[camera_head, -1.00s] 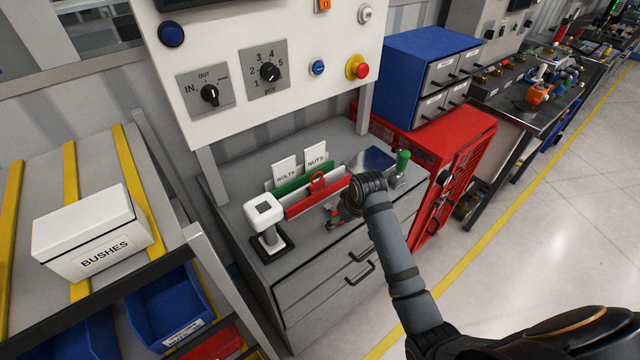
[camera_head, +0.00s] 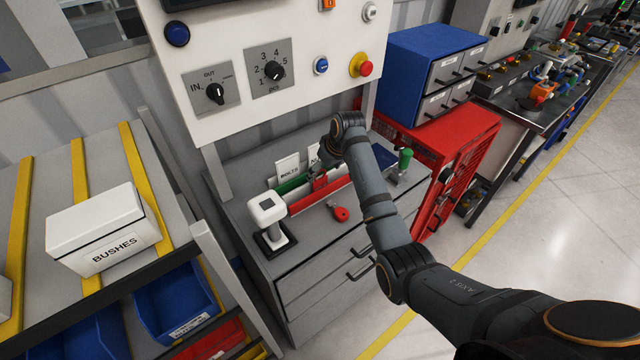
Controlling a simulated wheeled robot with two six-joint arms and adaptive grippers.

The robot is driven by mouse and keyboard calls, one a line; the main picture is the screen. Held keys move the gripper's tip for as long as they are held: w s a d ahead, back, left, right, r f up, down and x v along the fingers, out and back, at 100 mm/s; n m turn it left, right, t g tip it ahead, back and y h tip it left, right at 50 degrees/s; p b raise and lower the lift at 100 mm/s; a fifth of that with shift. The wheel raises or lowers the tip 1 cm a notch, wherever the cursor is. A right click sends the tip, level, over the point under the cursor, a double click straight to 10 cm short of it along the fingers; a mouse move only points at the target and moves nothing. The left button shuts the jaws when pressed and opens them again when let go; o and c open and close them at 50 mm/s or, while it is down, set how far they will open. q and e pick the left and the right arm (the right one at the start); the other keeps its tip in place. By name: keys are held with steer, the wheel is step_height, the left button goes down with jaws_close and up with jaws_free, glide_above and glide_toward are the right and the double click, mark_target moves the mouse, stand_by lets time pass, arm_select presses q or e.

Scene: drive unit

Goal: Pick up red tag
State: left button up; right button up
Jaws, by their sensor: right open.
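A red tag-like piece (camera_head: 320,182) with a ring-shaped top stands at the red holder (camera_head: 305,203) on the grey cabinet top; it is partly hidden by my right gripper. My right gripper (camera_head: 319,174) is open and points down close over this piece. I cannot tell whether its fingers touch it. A second small red piece (camera_head: 340,213), rounded with a dark spot, lies flat on the cabinet top in front of the holder. I cannot tell for sure which of the two is the tag. My left gripper is not in view.
A green holder (camera_head: 291,184) with white "BOLTS" and "NUTS" cards stands behind the red one. A white device (camera_head: 266,208) on a black base stands to the left, a green-handled tool (camera_head: 404,160) to the right. The control panel (camera_head: 220,40) hangs above.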

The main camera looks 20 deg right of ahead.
mark_target(320, 179)
steer(key=p+x, duration=0.1)
steer(key=x, duration=0.3)
steer(key=shift+w+f+p, duration=0.15)
steer(key=shift+f+p, duration=0.2)
steer(key=shift+w+f, duration=0.15)
steer(key=shift+f, duration=0.05)
steer(key=c, duration=1)
steer(key=shift+r, duration=0.1)
steer(key=shift+c, duration=0.2)
